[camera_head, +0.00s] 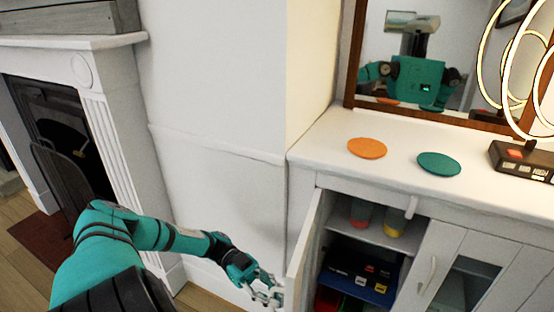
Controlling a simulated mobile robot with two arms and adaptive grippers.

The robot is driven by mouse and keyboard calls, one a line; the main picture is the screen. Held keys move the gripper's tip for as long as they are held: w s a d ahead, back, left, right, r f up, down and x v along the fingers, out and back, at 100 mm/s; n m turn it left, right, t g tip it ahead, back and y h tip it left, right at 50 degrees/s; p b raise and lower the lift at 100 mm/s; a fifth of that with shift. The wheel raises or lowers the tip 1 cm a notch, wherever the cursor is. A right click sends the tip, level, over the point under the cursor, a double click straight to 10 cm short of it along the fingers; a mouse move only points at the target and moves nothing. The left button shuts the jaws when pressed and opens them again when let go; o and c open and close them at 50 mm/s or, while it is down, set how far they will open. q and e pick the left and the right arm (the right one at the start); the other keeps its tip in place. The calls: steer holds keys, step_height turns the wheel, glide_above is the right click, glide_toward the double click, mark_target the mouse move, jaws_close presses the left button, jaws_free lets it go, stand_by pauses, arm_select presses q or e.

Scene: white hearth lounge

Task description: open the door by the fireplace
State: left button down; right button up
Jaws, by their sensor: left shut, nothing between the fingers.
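The white cabinet door (303,262) nearest the fireplace (95,85) stands swung open, seen nearly edge-on at the left end of the white cabinet (480,205). The compartment behind it is exposed. My left gripper (266,292) is low beside the door, on its fireplace side. It is shut with nothing held; I cannot tell whether it touches the door. The door's handle is not visible. My right gripper is not directly in view.
Inside are cups (394,218) on a shelf and dark boxes (362,270) below. The glass-fronted door (455,270) to the right is closed. Orange (367,148) and teal (439,164) discs and a ring lamp (521,160) sit on top. A mirror (425,65) reflects me.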

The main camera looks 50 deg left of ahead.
arm_select(q)
steer(key=shift+w, duration=0.1)
steer(key=c, duration=1.4)
jaws_free()
steer(key=shift+a, duration=0.1)
steer(key=shift+s+a, duration=0.2)
steer(key=shift+a, duration=1.75)
steer(key=shift+s+a, duration=0.25)
steer(key=shift+a, duration=1.75)
steer(key=shift+s+a, duration=0.2)
steer(key=shift+a, duration=1.75)
